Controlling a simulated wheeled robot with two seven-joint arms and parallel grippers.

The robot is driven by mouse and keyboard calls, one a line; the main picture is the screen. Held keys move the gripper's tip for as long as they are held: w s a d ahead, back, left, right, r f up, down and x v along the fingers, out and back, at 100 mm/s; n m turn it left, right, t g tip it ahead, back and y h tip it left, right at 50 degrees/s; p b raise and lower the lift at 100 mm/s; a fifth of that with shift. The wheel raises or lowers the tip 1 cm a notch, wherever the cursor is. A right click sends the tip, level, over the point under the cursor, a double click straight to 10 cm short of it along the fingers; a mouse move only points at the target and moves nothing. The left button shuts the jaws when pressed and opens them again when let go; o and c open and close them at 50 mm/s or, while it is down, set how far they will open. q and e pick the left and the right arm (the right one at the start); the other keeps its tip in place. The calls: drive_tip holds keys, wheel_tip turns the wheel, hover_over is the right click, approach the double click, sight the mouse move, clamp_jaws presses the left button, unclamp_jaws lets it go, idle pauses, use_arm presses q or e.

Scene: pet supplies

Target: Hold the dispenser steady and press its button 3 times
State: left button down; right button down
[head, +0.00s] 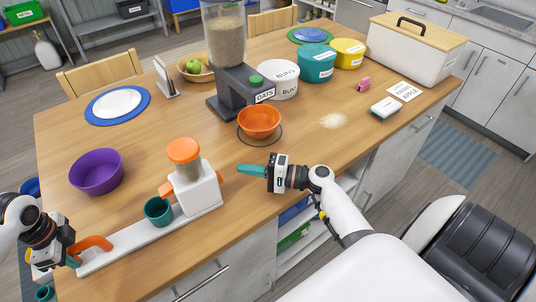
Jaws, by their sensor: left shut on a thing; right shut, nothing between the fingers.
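The white dispenser (205,190) has an orange lid, a clear hopper of brown pellets and an orange spout. Its long white base (130,248) runs left to an orange handle (96,242). A teal cup (158,211) stands by the spout on the base. In the head view my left gripper (77,257) is shut on the orange handle. My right gripper (240,169) is shut and empty, its teal fingers pointing left, a short gap right of the dispenser's body.
A grey OATS dispenser (234,88) with a green knob stands behind. An orange bowl (260,121) sits near my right gripper. A purple bowl (96,172) is at left. Scattered crumbs (333,121) lie to the right. The tabletop between the purple bowl and the grey dispenser is clear.

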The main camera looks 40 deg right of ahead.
sight(222, 180)
drive_tip(key=shift+w+a, duration=0.15)
drive_tip(key=shift+a, duration=0.95)
drive_tip(key=shift+w+a, duration=0.1)
drive_tip(key=shift+a, duration=0.95)
drive_tip(key=shift+a, duration=1.2)
drive_tip(key=shift+d, duration=0.4)
drive_tip(key=d, duration=0.3)
drive_tip(key=shift+s+d, duration=0.1)
drive_tip(key=v, duration=1)
drive_tip(key=shift+d, duration=0.2)
drive_tip(key=shift+s+d, duration=0.1)
